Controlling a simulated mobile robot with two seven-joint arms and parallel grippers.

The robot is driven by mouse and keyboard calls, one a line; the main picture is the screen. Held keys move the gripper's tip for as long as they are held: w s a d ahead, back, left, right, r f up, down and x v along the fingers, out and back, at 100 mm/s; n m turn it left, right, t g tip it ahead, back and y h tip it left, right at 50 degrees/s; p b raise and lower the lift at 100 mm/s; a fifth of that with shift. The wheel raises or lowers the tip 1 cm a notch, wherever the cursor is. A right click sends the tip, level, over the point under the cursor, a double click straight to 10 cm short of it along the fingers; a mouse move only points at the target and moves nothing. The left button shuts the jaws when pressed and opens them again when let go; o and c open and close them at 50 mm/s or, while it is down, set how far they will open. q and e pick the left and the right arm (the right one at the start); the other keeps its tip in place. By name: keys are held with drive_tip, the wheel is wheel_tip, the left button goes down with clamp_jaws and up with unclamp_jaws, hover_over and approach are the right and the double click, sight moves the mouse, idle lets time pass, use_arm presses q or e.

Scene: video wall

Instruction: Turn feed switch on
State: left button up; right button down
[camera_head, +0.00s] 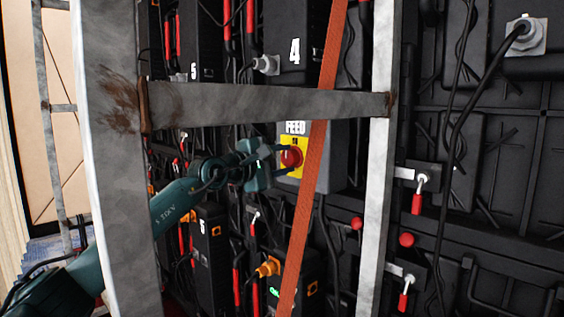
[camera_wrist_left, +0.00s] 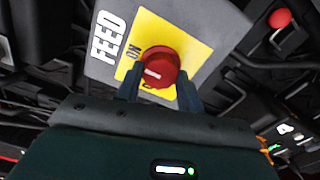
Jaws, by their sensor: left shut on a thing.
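The feed switch is a red rotary knob (camera_head: 291,157) on a yellow plate (camera_head: 288,171), set on a grey box (camera_head: 328,165) lettered FEED. In the left wrist view the knob (camera_wrist_left: 160,66) has a short white mark on its face, and ON is printed on the plate beside it. My left gripper (camera_wrist_left: 158,86) has one finger on each side of the knob and is shut on it. In the head view my left gripper (camera_head: 284,157) reaches the knob from the left. My right gripper is not in view.
A grey metal frame with a crossbar (camera_head: 260,104) and a post (camera_head: 379,180) stands in front of the panels. An orange strap (camera_head: 312,160) slants close to the right of the knob. Black cables (camera_head: 470,115) and red-handled latches (camera_head: 417,203) cover the wall.

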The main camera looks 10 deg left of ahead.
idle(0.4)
use_arm(q)
drive_tip(key=o, duration=1)
drive_tip(key=shift+a, duration=0.1)
drive_tip(key=b+v, duration=0.1)
drive_tip(key=v, duration=1.2)
drive_tip(key=shift+b, duration=0.3)
drive_tip(key=shift+s, duration=0.1)
